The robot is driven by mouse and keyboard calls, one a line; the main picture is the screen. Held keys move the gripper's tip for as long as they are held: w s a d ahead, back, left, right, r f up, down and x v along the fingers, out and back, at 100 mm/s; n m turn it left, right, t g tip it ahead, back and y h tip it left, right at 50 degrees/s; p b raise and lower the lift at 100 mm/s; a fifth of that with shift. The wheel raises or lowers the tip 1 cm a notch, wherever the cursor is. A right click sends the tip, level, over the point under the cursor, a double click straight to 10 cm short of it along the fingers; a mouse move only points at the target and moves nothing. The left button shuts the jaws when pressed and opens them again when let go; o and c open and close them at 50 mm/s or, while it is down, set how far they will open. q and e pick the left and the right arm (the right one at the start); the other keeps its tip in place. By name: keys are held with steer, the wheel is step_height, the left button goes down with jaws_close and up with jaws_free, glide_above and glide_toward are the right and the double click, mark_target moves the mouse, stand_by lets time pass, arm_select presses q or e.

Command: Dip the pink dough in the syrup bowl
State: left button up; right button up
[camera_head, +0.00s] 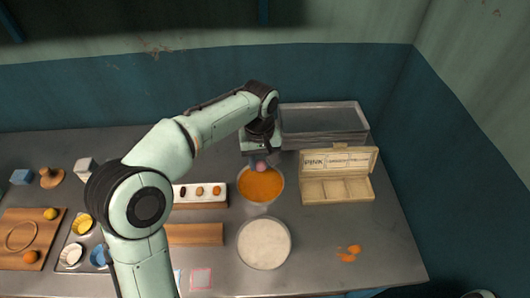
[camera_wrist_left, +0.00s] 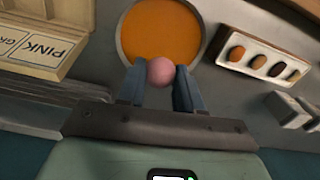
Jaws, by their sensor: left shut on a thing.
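The pink dough (camera_wrist_left: 160,71) is a small round ball held between the fingertips of my left gripper (camera_wrist_left: 160,85). In the head view the left gripper (camera_head: 259,158) points down at the back rim of the syrup bowl, with the pink dough (camera_head: 261,166) just below it. The syrup bowl (camera_head: 261,187) is round and full of orange syrup; it also shows in the left wrist view (camera_wrist_left: 160,30). The dough overlaps the bowl's near edge there. I cannot tell whether it touches the syrup. My right gripper is not in view.
A bowl of white powder (camera_head: 264,244) stands in front of the syrup bowl. A white tray of small pieces (camera_head: 201,192) is left. Orange bits (camera_head: 348,254) lie front right.

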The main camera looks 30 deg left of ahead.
mark_target(261, 190)
arm_select(q)
steer(key=shift+s+f+b, duration=0.25)
steer(key=shift+f+b, duration=0.1)
steer(key=shift+f, duration=0.05)
step_height(261, 190, down, 4)
steer(key=b, duration=0.3)
steer(key=shift+w+r, duration=0.1)
steer(key=shift+r, duration=0.05)
steer(key=shift+w+a+f+b, duration=0.1)
steer(key=shift+a+f+b, duration=0.05)
steer(key=shift+f+b, duration=0.45)
steer(key=shift+d+f+b, duration=0.2)
steer(key=shift+f+b, duration=0.25)
steer(key=shift+f, duration=0.55)
steer(key=shift+f+b, duration=0.6)
steer(key=shift+f, duration=0.65)
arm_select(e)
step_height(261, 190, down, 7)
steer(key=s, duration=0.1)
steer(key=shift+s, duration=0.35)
arm_select(q)
steer(key=shift+f, duration=0.3)
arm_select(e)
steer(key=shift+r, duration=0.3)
arm_select(q)
steer(key=shift+r+p, duration=0.1)
steer(key=shift+p, duration=0.2)
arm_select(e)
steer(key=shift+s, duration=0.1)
